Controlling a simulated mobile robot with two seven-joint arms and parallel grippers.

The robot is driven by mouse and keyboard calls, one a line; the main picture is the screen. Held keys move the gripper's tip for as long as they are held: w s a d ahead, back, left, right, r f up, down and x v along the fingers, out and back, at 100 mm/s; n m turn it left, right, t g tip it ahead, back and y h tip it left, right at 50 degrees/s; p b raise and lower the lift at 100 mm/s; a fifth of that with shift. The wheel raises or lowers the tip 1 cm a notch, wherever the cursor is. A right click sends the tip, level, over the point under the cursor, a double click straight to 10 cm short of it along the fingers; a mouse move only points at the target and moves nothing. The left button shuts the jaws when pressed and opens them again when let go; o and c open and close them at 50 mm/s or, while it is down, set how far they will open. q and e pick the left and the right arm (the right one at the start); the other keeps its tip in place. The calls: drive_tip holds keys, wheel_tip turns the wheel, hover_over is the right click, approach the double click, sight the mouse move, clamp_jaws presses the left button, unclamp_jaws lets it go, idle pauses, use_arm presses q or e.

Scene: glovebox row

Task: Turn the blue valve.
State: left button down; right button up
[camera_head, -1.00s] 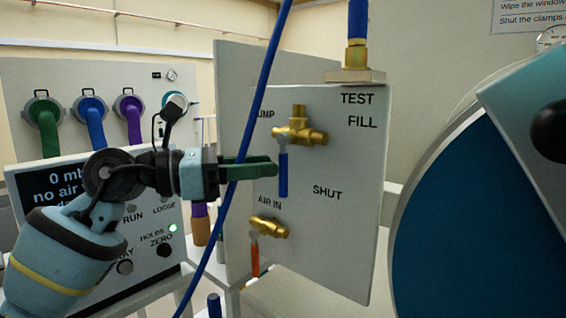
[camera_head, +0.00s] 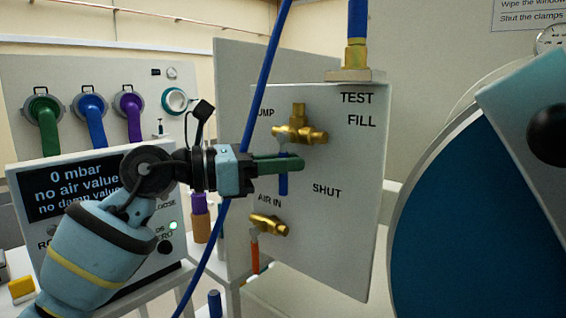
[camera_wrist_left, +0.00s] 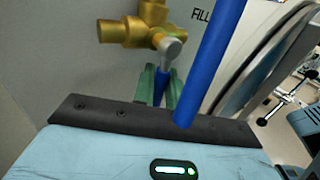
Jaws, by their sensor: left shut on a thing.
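The blue valve has a brass body (camera_head: 299,130) on the grey panel (camera_head: 340,230). Its blue handle (camera_head: 283,185) hangs straight down, below the body and left of the word SHUT. My left gripper (camera_head: 292,163) reaches in from the left, with its green fingers across the handle, and is shut on it. In the left wrist view the blue handle (camera_wrist_left: 161,86) lies between the two green fingers, under the brass body (camera_wrist_left: 148,28). The fingers hide part of the handle in the head view. My right gripper is not in view.
A brass valve with an orange handle (camera_head: 255,256) is below. A large round blue window (camera_head: 470,220) is at right.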

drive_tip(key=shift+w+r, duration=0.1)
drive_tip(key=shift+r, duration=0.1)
use_arm(q)
drive_tip(key=shift+s+d+r+n+p, duration=0.1)
drive_tip(key=shift+n+p, duration=0.35)
drive_tip(key=shift+n, duration=0.05)
drive_tip(key=n+t+h+p, duration=0.1)
drive_tip(key=n+p, duration=0.1)
drive_tip(key=d+n+t+h+p, duration=0.1)
drive_tip(key=n+p, duration=0.1)
drive_tip(key=s+n+t+p, duration=0.1)
drive_tip(key=n, duration=0.1)
drive_tip(key=shift+d+r+h+p, duration=0.3)
drive_tip(key=shift+r+h+p, duration=0.1)
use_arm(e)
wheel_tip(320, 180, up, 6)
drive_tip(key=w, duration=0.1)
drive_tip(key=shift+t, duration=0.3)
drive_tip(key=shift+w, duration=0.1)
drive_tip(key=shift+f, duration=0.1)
use_arm(q)
drive_tip(key=c, duration=1.5)
unclamp_jaws()
drive_tip(key=shift+f, duration=0.1)
